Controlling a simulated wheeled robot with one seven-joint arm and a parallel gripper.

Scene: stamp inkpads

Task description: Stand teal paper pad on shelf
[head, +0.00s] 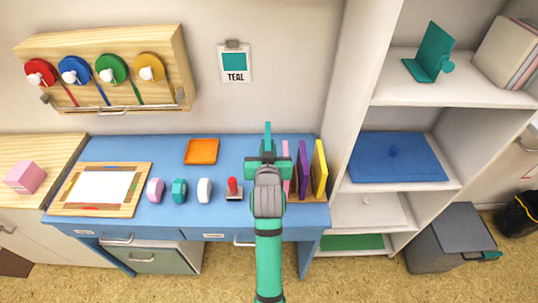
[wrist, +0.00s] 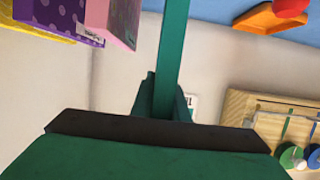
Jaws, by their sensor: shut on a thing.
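My gripper (head: 267,158) is raised over the right part of the blue desk, beside the standing pads. It is shut on the teal paper pad (head: 267,131), a thin upright slab seen nearly edge-on. In the wrist view the teal pad (wrist: 174,45) runs as a narrow strip up from my gripper (wrist: 165,98); its broad faces are hidden. The white shelf unit (head: 417,91) stands to the right, apart from my gripper. A teal bookend (head: 433,63) stands on its upper board, left of some leaning books. A wall card (head: 234,62) shows a teal square and the word TEAL.
Pink (head: 286,155), purple (head: 302,170) and yellow (head: 319,169) pads stand close on the right of my gripper. A red-handled stamp (head: 233,188) is to its left. The upper shelf has free room left of the books (head: 508,57). A blue slab (head: 393,158) fills the shelf below.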

